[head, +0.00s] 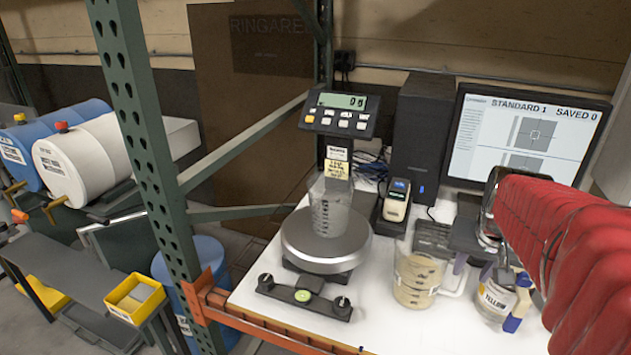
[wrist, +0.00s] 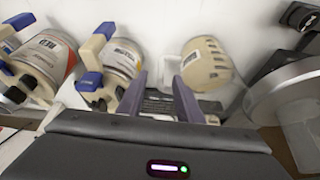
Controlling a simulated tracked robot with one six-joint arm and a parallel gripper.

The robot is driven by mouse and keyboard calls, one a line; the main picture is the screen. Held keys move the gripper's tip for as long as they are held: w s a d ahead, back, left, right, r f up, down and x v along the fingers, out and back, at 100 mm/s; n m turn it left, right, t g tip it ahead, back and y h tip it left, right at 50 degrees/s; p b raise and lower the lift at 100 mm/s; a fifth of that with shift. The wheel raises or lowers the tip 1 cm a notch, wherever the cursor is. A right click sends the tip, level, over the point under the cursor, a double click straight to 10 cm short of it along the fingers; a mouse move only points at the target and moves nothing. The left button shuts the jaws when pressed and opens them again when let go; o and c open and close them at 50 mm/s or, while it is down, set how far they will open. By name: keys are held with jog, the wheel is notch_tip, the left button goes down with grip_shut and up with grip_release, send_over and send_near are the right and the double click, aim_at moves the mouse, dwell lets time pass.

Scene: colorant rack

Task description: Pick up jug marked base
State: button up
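A clear jug (head: 414,283) with beige contents and a handle on its right stands on the white bench, right of the scale. It also shows in the wrist view (wrist: 210,64), with a pale label whose words I cannot read. My gripper (head: 472,264) is just right of the jug, near its handle. In the wrist view its two dark purple fingers (wrist: 160,84) are spread, with the pale handle close to the right finger. I cannot tell whether the handle lies between them. Nothing is held.
The scale (head: 326,240) reads 0 g and bears a clear beaker (head: 333,212). A bottle marked YELLOW (head: 494,298) stands close right of my gripper. A second bottle (wrist: 48,62) is at the wrist view's left. A label printer (head: 396,202) and monitor (head: 520,135) stand behind.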

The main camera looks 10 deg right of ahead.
aim_at(464, 281)
jog(key=shift+x, duration=0.9)
jog(key=shift+x, duration=2.6)
jog(key=shift+a, duration=0.2)
jog(key=shift+c, duration=0.6)
grip_shut()
